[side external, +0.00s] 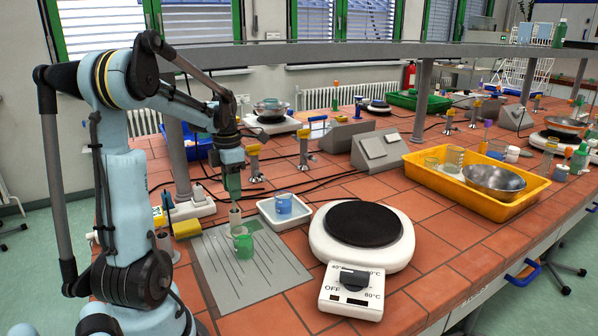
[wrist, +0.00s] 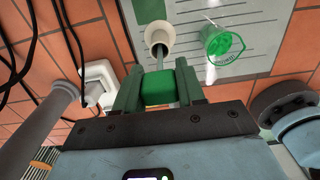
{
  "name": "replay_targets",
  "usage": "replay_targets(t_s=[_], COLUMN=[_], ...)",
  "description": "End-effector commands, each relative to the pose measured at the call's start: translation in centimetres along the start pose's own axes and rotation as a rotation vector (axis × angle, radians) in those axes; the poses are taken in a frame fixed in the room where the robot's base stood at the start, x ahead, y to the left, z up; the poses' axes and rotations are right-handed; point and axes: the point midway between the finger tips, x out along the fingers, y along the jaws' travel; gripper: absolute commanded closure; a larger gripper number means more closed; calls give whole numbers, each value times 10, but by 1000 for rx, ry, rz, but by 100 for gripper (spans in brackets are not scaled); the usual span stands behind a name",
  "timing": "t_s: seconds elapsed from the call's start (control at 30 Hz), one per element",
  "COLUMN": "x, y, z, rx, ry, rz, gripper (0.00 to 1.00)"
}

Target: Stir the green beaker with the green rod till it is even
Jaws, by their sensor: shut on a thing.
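My gripper (side external: 234,192) is shut on the green handle (wrist: 158,88) of the rod, seen between its fingers in the wrist view. The rod's thin pale shaft (wrist: 159,54) runs from the handle to the mouth of a small pale cup-like holder (wrist: 158,30). The holder (side external: 235,214) stands upright just below my gripper in the side view. I cannot tell how deep the rod's tip sits in it. The green beaker (side external: 243,244) stands upright on a grey grooved mat (side external: 262,278), in front of the holder. It also shows in the wrist view (wrist: 222,44), right of the rod and apart from it.
A blue beaker (side external: 283,204) stands in a white tray (side external: 299,221) to the right. A hotplate (side external: 330,246) with a dark top is further right. A yellow sponge (side external: 187,228) lies left of the holder. The mat's front is clear.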

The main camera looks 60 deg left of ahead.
Motion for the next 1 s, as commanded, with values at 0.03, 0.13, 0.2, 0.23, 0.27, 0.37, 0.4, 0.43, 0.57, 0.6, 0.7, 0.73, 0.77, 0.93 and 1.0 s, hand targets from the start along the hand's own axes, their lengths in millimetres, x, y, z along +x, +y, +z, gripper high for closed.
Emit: replay_targets(t_s=[0.03,0.13,0.2,0.23,0.27,0.37,0.4,0.43,0.57,0.6,0.7,0.73,0.77,0.93,1.0], x=[-1,-5,-8,-10,-11,-15,-17,-19,-25,-26,-31,-32,-34,-41,-44], y=[0,0,0,0,0,0,0,0,0,0,0,0,0,0,0], z=[0,0,0,0,0,0,0,0,0,0,0,0,0,0,0], rx=[0,0,0,0,0,0,0,0,0,0,0,0,0,0,0], ry=[0,0,0,0,0,0,0,0,0,0,0,0,0,0,0], rz=[0,0,0,0,0,0,0,0,0,0,0,0,0,0,0], gripper=[90,90,90,90,90,90,90,90,90,90,90,90,90,90,90])
